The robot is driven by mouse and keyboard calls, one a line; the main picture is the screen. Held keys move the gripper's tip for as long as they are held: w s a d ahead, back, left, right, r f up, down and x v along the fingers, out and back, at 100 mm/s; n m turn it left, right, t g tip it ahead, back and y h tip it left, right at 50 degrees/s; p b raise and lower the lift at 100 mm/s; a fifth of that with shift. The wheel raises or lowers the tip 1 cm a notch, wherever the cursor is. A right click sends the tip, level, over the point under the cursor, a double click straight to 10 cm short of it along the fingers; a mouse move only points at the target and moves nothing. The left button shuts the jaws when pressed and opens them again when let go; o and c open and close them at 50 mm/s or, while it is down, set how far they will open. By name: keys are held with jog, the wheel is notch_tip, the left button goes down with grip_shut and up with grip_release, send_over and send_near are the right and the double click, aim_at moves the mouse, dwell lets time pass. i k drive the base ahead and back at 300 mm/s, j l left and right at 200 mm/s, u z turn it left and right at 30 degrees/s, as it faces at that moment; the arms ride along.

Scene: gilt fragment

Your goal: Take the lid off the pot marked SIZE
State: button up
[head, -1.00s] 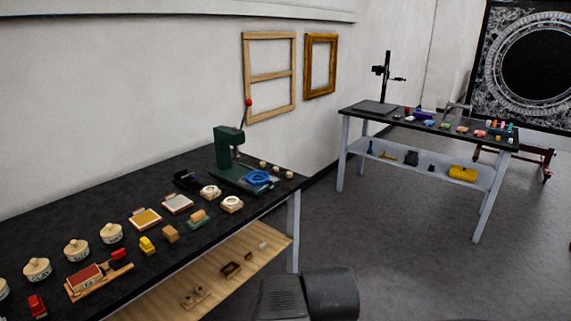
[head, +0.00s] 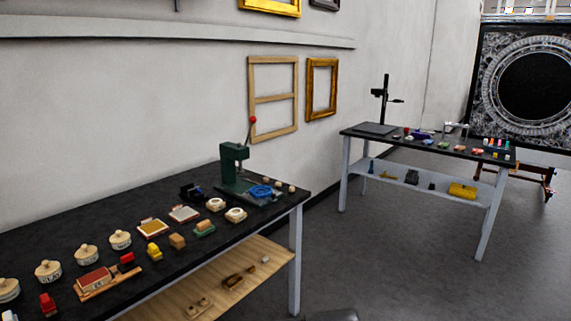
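Several cream pots with lids and knobs stand in a row along the left of the black-topped bench (head: 60,240). One pot (head: 120,240) is the farthest along the row, then come a second pot (head: 86,255), a third pot (head: 48,271) and a fourth pot (head: 8,290) cut by the left edge. All that show have their lids on. Their dark lettering is too small to read surely, so I cannot tell which is marked SIZE. My gripper is not in view.
In front of the pots lie a red-topped block on a wooden board (head: 95,281), a red block (head: 47,304) and a yellow block (head: 154,251). A green press (head: 234,170) stands at the bench's far end. A second table (head: 345,135) stands right; open floor (head: 390,270) lies between.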

aim_at(86, 252)
jog(key=k+j, duration=0.1)
jog(key=j+u, duration=0.1)
jog(key=u, duration=1.35)
jog(key=i+l+u, duration=0.4)
jog(key=i, duration=0.3)
jog(key=i+l+u, duration=0.35)
jog(key=i, duration=0.3)
jog(key=l, duration=0.1)
